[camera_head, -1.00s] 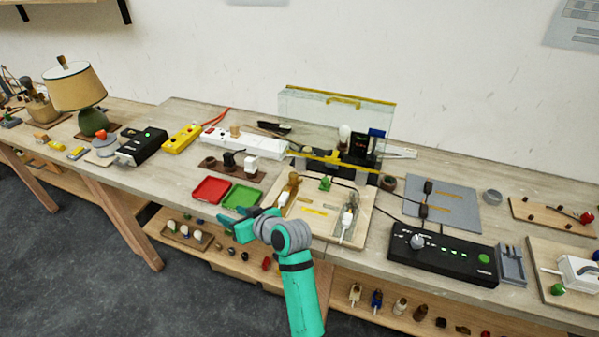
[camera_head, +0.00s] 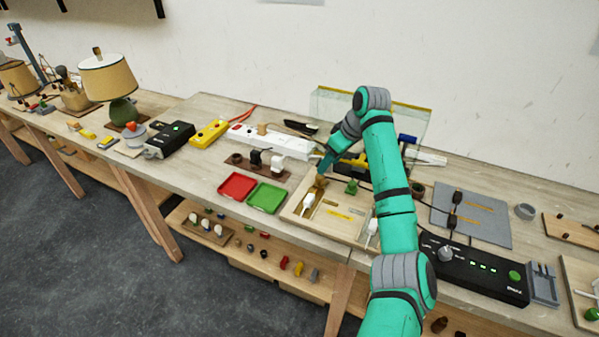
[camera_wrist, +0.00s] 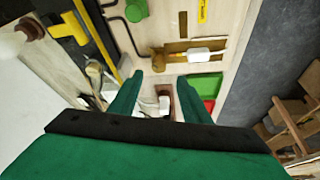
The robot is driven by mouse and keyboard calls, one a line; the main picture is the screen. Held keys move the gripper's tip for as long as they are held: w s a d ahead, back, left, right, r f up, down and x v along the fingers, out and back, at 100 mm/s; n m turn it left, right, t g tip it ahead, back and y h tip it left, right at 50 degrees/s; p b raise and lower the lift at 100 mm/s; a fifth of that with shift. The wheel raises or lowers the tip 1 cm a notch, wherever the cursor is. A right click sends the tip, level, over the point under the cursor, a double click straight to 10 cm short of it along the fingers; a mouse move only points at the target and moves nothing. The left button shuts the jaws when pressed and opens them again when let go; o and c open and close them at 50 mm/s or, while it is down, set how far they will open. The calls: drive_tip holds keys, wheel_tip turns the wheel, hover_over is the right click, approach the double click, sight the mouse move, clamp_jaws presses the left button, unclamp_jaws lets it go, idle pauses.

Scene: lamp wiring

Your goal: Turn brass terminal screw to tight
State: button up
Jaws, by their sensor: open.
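A brass-coloured fitting (camera_head: 320,182) stands on the left part of the pale wooden board (camera_head: 291,214), with a white piece (camera_head: 308,201) in front of it. In the wrist view the brass fitting (camera_wrist: 170,52) lies just beyond my fingertips, with the white piece (camera_wrist: 200,55) beside it. I cannot make out a separate terminal screw or its turn position. My gripper (camera_head: 324,166) points down close to the brass fitting, partly hidden by my arm. In the wrist view my gripper (camera_wrist: 160,78) is open, with nothing held between the fingers.
Red (camera_head: 237,187) and green (camera_head: 267,198) trays lie left of the board. A green part (camera_head: 352,187) and another white piece (camera_head: 372,228) sit on the board. A clear screen (camera_head: 333,103) stands behind. A black control box (camera_head: 475,268) is at right.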

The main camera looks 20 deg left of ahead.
sight(322, 177)
drive_tip(key=shift+x, duration=3.65)
drive_tip(key=shift+w, duration=0.1)
drive_tip(key=c, duration=1)
